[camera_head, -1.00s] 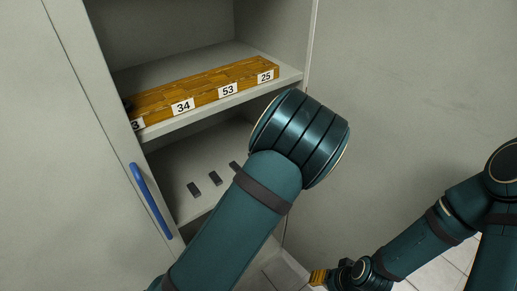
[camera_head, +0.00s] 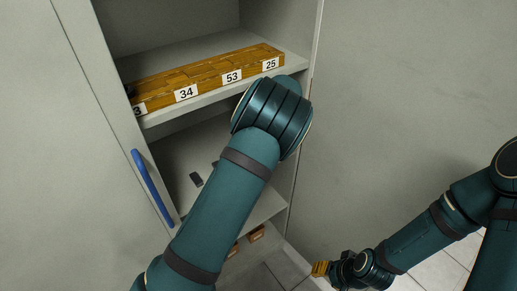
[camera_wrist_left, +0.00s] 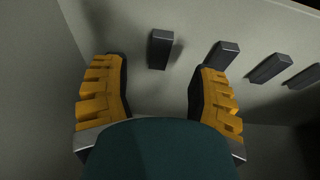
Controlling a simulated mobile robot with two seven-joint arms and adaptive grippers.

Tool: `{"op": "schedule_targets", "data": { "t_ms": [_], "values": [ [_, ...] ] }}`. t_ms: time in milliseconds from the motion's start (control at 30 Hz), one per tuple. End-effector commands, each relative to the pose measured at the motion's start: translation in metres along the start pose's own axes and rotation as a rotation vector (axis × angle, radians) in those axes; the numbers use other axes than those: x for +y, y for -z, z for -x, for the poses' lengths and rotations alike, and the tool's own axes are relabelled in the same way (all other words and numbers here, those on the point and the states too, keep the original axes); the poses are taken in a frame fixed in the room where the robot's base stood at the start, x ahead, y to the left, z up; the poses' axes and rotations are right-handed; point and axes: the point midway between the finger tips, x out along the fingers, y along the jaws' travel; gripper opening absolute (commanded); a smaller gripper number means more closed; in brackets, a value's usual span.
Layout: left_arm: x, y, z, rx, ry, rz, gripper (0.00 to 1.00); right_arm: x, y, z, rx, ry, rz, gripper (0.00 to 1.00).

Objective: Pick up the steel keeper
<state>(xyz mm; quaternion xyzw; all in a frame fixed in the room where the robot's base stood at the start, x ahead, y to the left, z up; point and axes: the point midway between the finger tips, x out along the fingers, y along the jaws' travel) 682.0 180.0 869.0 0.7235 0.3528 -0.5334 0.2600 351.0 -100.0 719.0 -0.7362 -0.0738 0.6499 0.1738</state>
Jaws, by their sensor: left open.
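Several dark grey blocks stand in a row on the lower shelf; they look alike, and I cannot tell which is the steel keeper. In the left wrist view, one block (camera_wrist_left: 160,49) lies just beyond the opening between my left gripper's (camera_wrist_left: 160,70) yellow fingers, which are spread and empty. A second block (camera_wrist_left: 222,55) is just past the right finger's tip. Two more blocks trail off to the right. In the head view, one block (camera_head: 196,180) shows left of my arm, which hides the left gripper and most of the row. My right gripper (camera_head: 320,268) is low, away from the cabinet.
The upper shelf (camera_head: 218,110) bears a wooden strip (camera_head: 205,75) with number labels and is above the lower shelf (camera_head: 190,211). The cabinet door with a blue handle (camera_head: 152,188) is at left. A bare panel is at right.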

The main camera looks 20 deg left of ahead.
Motion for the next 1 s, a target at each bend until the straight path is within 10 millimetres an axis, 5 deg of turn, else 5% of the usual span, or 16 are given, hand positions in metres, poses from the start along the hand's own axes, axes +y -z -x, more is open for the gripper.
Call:
{"op": "schedule_targets", "data": {
  "t_ms": [333, 633, 800, 1000],
  "values": [
    [-0.001, 0.005, -0.047, 0.001, 0.001, 0.001, 0.60, 0.004, 0.001, -0.012, 0.006, 0.000, 0.001, 0.47],
    [0.000, 0.005, -0.052, 0.000, 0.000, 0.001, 0.62, 0.004, 0.002, -0.012, 0.006, 0.000, 0.001, 0.47],
    [0.000, 0.005, -0.052, 0.000, 0.000, 0.001, 0.02, 0.004, 0.001, -0.012, 0.006, 0.000, 0.001, 0.47],
    [-0.001, 0.004, -0.052, 0.000, 0.000, 0.001, 0.00, 0.004, 0.001, -0.012, 0.006, 0.000, 0.001, 0.47]
  ]
}}
